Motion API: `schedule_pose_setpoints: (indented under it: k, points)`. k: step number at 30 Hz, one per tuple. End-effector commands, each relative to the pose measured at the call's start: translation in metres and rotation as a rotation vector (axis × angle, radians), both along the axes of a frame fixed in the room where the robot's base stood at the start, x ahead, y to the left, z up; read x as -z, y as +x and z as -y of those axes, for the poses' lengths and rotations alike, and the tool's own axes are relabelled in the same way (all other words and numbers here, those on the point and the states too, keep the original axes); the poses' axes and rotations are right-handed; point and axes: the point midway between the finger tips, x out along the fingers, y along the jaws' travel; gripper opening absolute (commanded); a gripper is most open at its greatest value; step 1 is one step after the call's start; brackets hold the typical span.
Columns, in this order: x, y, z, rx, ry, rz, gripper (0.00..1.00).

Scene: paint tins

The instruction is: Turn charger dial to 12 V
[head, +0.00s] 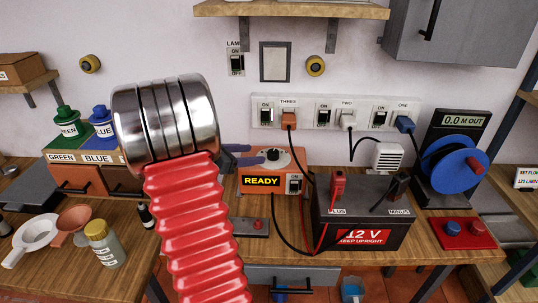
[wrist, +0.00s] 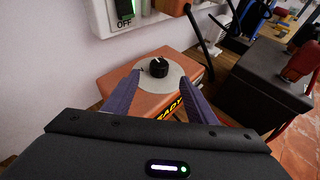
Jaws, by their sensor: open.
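The orange charger (head: 254,184) stands on the workbench with a lit READY display and an ON/OFF switch on its front. On its top is a black dial (head: 272,154) on a pale round plate. In the wrist view the dial (wrist: 158,69) shows a light pointer mark; the scale markings are too small to read. My gripper (head: 258,153) is open, its two bluish fingers reaching over the charger's top from the left. In the wrist view my gripper (wrist: 161,80) has one finger on each side of the dial, with gaps between; contact cannot be seen.
The battery (head: 362,222), marked 12 V, stands right of the charger with a red clamp (head: 338,188) and a black clamp (head: 398,185). A socket strip (head: 335,112) is on the wall behind. Cables run beside the charger. Bottles and funnels stand at the left.

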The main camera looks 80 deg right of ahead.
Motion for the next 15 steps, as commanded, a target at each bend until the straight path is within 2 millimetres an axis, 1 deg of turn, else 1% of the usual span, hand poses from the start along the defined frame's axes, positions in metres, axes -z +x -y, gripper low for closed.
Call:
schedule_pose_setpoints:
  k: [3, 15]
  points:
    - [0.008, -0.011, 0.015, 0.003, 0.001, 0.001, 0.52]
    - [0.030, -0.043, 0.058, 0.002, 0.000, 0.000, 0.52]
